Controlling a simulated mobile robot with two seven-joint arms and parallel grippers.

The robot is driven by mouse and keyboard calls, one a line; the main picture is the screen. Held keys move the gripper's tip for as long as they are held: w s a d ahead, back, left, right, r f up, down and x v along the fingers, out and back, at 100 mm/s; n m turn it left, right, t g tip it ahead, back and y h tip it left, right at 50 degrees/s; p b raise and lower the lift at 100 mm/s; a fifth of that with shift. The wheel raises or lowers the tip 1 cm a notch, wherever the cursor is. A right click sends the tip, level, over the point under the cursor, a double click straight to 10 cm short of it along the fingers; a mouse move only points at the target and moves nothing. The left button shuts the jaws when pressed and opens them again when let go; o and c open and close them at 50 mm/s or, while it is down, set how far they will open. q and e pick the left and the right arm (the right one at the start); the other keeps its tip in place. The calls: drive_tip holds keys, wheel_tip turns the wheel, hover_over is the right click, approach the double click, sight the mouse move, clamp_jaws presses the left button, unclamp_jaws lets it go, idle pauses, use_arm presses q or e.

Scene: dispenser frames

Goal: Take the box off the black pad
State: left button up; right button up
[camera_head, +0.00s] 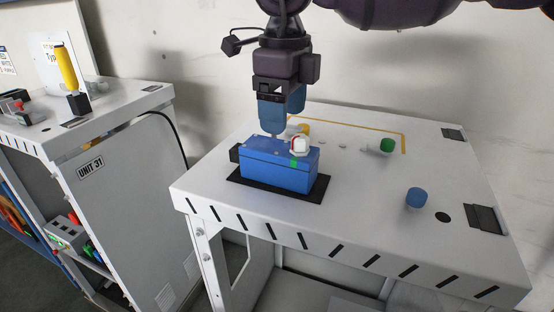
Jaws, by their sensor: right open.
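A blue box (276,168) sits on the black pad (313,193) at the left part of the white table. A white knob with a red and a green mark (300,146) shows at the box's top right edge. My right gripper (276,132) points down just above and behind the box's top. It is open, and its blue fingers partly overlap each other in this view. I cannot tell whether the fingertips touch the box. My left gripper is not in view.
The white table (370,217) also bears a blue cylinder (414,197), a green knob (386,145) and a yellow outline (403,140). Its front right area is mostly clear. A second white unit (120,160) with a yellow-handled lever (66,68) stands to the left, across a gap.

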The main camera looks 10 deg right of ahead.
sight(285, 148)
drive_tip(key=shift+f, duration=0.9)
drive_tip(key=f, duration=0.4)
drive_tip(key=shift+s+d+f+p, duration=0.1)
drive_tip(key=shift+s+d+p, duration=0.05)
drive_tip(key=shift+s+p, duration=0.15)
drive_tip(key=shift+w+f, duration=0.1)
drive_tip(key=shift+f, duration=0.55)
drive_tip(key=shift+c, duration=0.3)
drive_tip(key=c, duration=0.7)
